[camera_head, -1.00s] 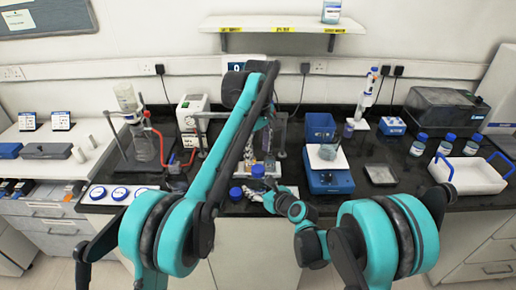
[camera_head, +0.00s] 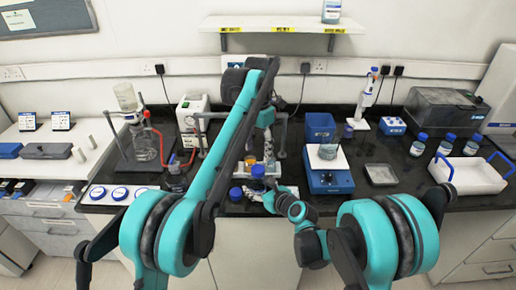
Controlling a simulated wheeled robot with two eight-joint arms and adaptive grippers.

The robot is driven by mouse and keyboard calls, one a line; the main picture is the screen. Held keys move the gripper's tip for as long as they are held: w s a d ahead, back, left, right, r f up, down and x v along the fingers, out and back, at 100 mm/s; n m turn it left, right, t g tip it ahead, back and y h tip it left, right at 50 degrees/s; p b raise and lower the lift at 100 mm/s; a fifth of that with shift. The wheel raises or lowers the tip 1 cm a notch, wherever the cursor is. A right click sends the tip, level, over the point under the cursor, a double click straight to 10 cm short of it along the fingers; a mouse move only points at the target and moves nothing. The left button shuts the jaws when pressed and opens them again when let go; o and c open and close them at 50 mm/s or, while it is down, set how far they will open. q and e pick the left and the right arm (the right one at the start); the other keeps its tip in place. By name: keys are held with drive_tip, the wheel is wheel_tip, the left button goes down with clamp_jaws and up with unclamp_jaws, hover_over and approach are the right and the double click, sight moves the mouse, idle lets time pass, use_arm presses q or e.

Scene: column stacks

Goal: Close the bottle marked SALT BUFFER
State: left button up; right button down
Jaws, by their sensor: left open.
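My left arm reaches up and over the bench, and its gripper (camera_head: 268,152) hangs open at the bench middle, behind a blue-capped bottle (camera_head: 258,171). Whether they touch I cannot tell. My right gripper (camera_head: 270,198) is low beside that bottle, partly hidden by its own wrist; its jaw state is unclear. Another blue cap (camera_head: 236,193) shows just left of them. Three loose-looking blue caps (camera_head: 120,193) lie on a white mat at the left front. No label reading SALT BUFFER is legible, so I cannot tell which bottle carries it.
Several blue-capped bottles (camera_head: 445,145) stand at the right by a white tray with blue handles (camera_head: 470,174). A blue balance (camera_head: 329,181) stands right of my grippers. Glassware on a stand (camera_head: 145,147) is at the left. A shelf (camera_head: 283,24) hangs above.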

sight(258, 169)
use_arm(q)
drive_tip(key=shift+f, duration=4)
